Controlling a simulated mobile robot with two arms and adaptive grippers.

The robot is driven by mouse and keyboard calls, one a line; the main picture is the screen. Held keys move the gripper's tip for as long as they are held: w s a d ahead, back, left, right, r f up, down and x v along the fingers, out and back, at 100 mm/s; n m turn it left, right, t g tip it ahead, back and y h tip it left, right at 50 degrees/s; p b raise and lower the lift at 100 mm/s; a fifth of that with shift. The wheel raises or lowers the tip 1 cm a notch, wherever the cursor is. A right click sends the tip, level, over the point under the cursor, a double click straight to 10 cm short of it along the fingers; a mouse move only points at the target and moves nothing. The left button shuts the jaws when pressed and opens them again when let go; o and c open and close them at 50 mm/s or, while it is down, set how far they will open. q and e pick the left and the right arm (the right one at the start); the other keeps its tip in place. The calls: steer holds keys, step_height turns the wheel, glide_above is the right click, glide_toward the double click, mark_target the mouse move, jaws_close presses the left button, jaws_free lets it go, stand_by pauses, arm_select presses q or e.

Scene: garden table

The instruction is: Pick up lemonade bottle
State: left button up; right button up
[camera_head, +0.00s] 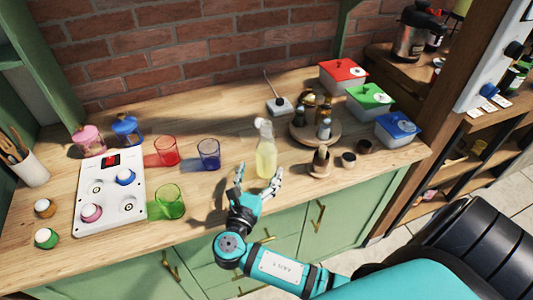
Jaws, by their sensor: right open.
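The lemonade bottle (265,152) is a clear bottle with pale yellow liquid. It stands upright on the wooden counter, near the front middle. My right gripper (258,178) is open just in front of the bottle, with one finger to its left and the other near its lower right side. Whether the fingers touch the bottle cannot be told from this view. My left gripper is out of the picture.
Red (166,152), blue (208,154) and green (169,202) glasses stand left of the bottle. A round wooden tray (299,135) with small bottles, and several small cups, are to the right. Lidded boxes (369,101) stand behind. Bare counter lies behind the bottle.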

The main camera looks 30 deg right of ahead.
mark_target(263, 164)
steer(key=shift+w+d, duration=0.3)
steer(key=shift+d, duration=0.1)
steer(key=shift+w+d+r, duration=0.1)
steer(key=shift+w+d, duration=0.2)
steer(key=shift+d, duration=0.05)
steer(key=p+x, duration=0.1)
steer(key=x, duration=0.2)
steer(key=shift+w+d, duration=0.2)
steer(key=shift+d, duration=0.15)
steer(key=shift+w+d, duration=0.3)
steer(key=shift+d, duration=0.05)
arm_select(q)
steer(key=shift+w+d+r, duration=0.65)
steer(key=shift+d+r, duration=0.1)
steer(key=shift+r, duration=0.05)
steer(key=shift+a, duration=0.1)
arm_select(e)
steer(key=shift+a, duration=0.1)
steer(key=c, duration=0.4)
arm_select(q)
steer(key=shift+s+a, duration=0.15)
arm_select(e)
jaws_close()
